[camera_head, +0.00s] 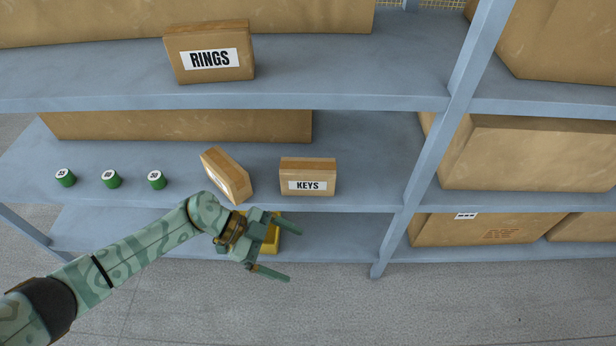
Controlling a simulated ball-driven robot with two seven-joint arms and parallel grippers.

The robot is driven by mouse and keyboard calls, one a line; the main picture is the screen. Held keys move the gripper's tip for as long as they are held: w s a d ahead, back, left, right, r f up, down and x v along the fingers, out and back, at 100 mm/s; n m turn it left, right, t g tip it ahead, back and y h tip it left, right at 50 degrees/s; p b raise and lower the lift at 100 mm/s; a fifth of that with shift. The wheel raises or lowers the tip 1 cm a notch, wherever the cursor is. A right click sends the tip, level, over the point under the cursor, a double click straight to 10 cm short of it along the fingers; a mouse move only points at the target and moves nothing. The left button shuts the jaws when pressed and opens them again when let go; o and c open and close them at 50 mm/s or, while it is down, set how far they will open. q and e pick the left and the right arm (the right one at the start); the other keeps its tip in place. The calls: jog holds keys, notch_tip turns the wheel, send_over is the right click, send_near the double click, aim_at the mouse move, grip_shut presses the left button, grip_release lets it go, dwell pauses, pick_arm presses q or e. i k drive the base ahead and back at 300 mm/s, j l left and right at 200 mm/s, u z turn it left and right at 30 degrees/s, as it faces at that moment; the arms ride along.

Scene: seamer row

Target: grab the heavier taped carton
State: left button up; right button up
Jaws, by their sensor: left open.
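A small taped carton labelled KEYS (308,178) stands on the middle shelf. A second small taped carton (226,174) stands turned at an angle to its left, and no label can be read on it. A third taped carton labelled RINGS (208,54) stands on the shelf above. The picture does not show which carton is heavier. My left gripper (294,254) is open and empty, in front of the shelves and below the KEYS carton, touching no carton. My right gripper is not in view.
Several green cans, one of them at the left end (65,178), stand on the middle shelf (365,160). A yellow object (272,240) sits on the lower shelf, partly behind my gripper. A grey upright (440,150) divides the rack. Large cartons (535,155) fill the right bay.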

aim_at(298, 176)
jog(key=i+j, duration=0.15)
jog(key=i, duration=0.8)
